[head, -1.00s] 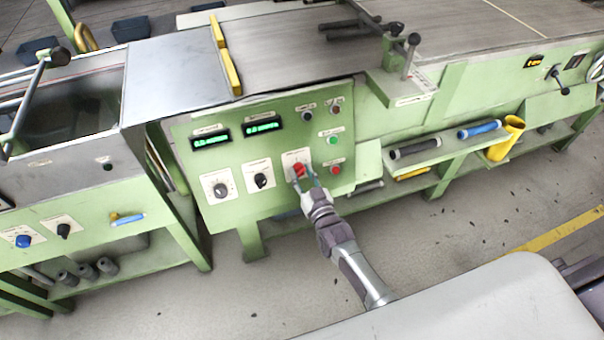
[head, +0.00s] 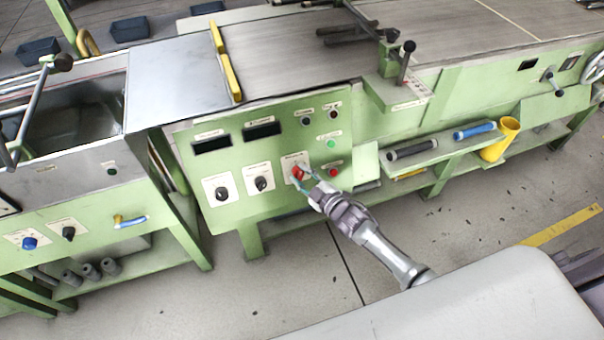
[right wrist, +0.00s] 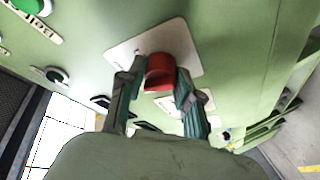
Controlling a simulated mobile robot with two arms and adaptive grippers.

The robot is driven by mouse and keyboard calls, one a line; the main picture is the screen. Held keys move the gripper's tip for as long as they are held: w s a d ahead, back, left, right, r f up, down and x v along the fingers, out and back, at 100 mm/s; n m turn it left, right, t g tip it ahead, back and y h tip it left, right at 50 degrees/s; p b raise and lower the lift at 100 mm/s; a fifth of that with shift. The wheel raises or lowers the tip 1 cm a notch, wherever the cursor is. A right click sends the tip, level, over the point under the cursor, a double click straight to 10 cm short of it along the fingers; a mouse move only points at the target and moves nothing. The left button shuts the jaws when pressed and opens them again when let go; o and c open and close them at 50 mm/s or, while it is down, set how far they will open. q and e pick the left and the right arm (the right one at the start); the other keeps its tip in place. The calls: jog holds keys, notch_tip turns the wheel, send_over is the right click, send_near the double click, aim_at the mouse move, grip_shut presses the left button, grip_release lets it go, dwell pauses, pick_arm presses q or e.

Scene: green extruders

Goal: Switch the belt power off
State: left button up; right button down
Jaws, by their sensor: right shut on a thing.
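The red rotary knob (head: 297,173) sits on a white label plate on the front of the green control panel (head: 230,160). My right gripper (head: 302,176) is at the knob, with its fingers on either side of it. In the right wrist view the red knob (right wrist: 160,70) stands between the two fingertips of my right gripper (right wrist: 157,84), which is shut on it. The two displays, left display (head: 212,143) and right display (head: 262,130), are dark. My left gripper is not in view.
Two black knobs, one (head: 221,192) and another (head: 261,183), are left of the red knob. A green button (head: 331,143) and a red button (head: 333,172) are to its right. A shelf with a yellow cup (head: 500,139) is farther right. The floor in front is clear.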

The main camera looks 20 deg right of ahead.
jog(key=shift+r+n+g+p, duration=0.1)
jog(key=shift+n+g+p, duration=0.25)
jog(key=shift+n, duration=0.65)
jog(key=shift+y, duration=0.3)
jog(key=c, duration=0.8)
grip_release()
jog(key=v, duration=1.2)
jog(key=shift+r, duration=0.15)
